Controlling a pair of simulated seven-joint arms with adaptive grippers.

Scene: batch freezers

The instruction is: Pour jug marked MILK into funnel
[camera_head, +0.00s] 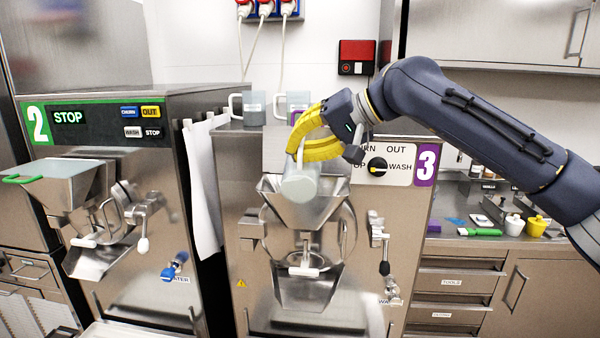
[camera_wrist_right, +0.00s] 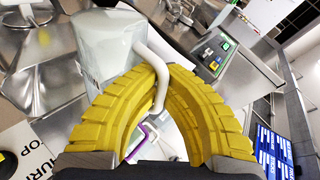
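My right gripper (camera_head: 300,150) has yellow ribbed fingers and comes in from the right above machine 3. Its fingers are closed on the handle of a pale grey jug (camera_head: 300,186). The jug is tilted, its lower end within the mouth of the steel funnel (camera_head: 325,209) on the machine's front. No MILK mark shows on it, and I cannot tell whether liquid is flowing. In the right wrist view the jug (camera_wrist_right: 103,48) is beside the fingertips (camera_wrist_right: 157,78), which meet around its white handle. My left gripper is not in view.
More jugs (camera_head: 253,108) stand on top of machine 3 behind the gripper, one with a purple mark. Machine 2 (camera_head: 110,120) stands to the left, with its own steel hopper (camera_head: 70,185). A counter (camera_head: 470,240) with small tools and cups is at right.

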